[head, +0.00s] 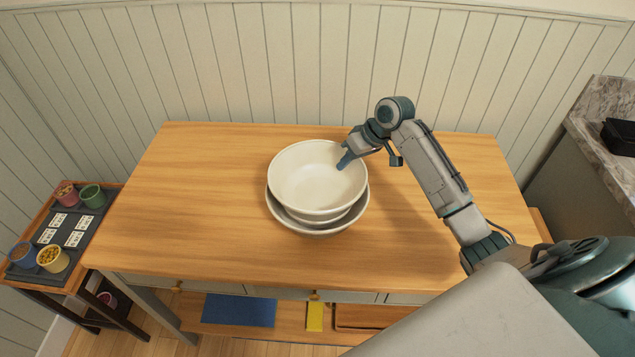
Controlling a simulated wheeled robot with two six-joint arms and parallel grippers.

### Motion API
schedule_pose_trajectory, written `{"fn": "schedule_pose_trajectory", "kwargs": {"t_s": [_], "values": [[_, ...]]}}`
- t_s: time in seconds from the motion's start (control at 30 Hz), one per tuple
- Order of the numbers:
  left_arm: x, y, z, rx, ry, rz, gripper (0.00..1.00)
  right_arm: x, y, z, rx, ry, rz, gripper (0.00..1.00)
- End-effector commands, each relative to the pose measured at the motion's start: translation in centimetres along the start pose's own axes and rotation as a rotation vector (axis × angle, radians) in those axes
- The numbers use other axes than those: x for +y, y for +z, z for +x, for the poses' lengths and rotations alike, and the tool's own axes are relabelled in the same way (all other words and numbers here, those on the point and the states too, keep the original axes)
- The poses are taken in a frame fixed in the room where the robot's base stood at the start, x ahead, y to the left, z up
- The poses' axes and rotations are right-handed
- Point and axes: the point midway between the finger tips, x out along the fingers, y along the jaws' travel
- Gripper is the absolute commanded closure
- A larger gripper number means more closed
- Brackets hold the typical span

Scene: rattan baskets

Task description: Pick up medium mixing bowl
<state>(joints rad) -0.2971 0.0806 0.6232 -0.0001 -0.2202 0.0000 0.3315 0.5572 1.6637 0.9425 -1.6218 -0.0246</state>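White mixing bowls stand in a stack on the wooden table (200,190). The top bowl (312,182) shows its empty inside and hides most of what is under it. The wider bottom bowl (318,231) shows as a rim around the front, and the edge of another bowl seems to show between them. I cannot tell for certain which one is the medium bowl. My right gripper (346,160) is at the right rear rim of the top bowl, with a blue-grey fingertip over its inside. Whether it grips the rim is unclear. My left gripper is out of view.
The tabletop around the stack is clear. A panelled wall (330,60) closes off the back. A low side stand with small coloured cups (53,259) is at the left. A marble-topped counter (605,125) is at the right. A lower shelf holds a blue mat (238,310).

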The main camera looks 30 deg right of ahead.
Motion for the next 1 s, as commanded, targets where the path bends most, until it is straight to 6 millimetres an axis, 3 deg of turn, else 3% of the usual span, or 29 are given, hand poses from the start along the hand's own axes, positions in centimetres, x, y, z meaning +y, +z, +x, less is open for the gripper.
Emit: {"fn": "schedule_pose_trajectory", "kwargs": {"t_s": [0.27,0.37,1.0], "values": [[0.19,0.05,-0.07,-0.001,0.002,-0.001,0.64,0.0,0.03,0.47,0.0,0.0,-0.001,0.83],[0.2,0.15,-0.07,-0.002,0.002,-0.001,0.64,0.01,0.02,0.45,0.0,0.0,-0.001,1.0],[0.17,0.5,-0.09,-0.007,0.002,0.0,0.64,0.0,-0.03,0.37,0.001,0.0,-0.002,1.0]]}}
